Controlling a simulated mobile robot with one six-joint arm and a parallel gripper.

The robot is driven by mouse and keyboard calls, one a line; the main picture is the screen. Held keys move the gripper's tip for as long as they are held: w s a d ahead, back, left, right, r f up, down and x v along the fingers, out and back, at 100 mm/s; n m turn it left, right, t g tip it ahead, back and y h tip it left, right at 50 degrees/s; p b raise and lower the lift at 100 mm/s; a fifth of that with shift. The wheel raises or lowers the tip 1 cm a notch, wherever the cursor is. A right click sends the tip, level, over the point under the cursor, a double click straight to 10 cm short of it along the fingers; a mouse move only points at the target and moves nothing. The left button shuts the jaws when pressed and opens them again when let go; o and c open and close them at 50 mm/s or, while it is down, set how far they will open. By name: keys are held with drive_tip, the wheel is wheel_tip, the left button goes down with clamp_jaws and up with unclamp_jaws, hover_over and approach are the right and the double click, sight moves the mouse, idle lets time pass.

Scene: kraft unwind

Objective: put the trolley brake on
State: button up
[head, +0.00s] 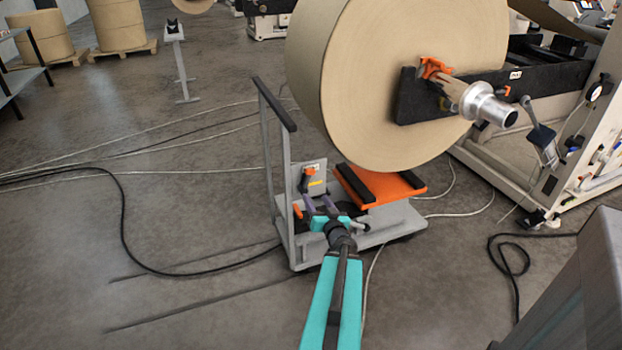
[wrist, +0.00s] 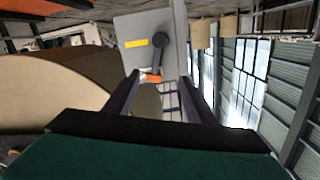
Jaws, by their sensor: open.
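The trolley (head: 345,245) is a low grey frame with an upright handle, under the big paper roll. A grey panel (head: 322,168) on it carries a black lever with an orange end (head: 309,171) and a yellow label. The lever points up in the head view. In the wrist view, which looks upside down, the lever (wrist: 158,50) shows ahead, its orange end framed between my fingers. My gripper (head: 319,199) is open and empty, just below the panel in the head view. A second orange part (head: 298,211) is left of my gripper. I cannot tell which one is the brake.
The trolley's orange platform (head: 412,184) with black pads sits beneath the paper roll (head: 400,80). The trolley's upright handle (head: 274,104) stands left of the panel. Cables (head: 122,215) lie on the floor at left. A grey machine (head: 580,280) is at lower right.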

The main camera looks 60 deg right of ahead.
sight(311, 173)
drive_tip(key=shift+t, duration=0.6)
drive_tip(key=s+r, duration=0.1)
drive_tip(key=s+d+r, duration=0.1)
drive_tip(key=s, duration=0.1)
drive_tip(key=shift+s+r, duration=0.1)
drive_tip(key=shift+r, duration=0.25)
drive_tip(key=shift+w+d+f+b, duration=0.15)
drive_tip(key=shift+w+d+b, duration=0.1)
drive_tip(key=shift+b, duration=0.6)
drive_tip(key=shift+b+x, duration=2.8)
drive_tip(key=shift+x, duration=3.75)
drive_tip(key=shift+c, duration=0.4)
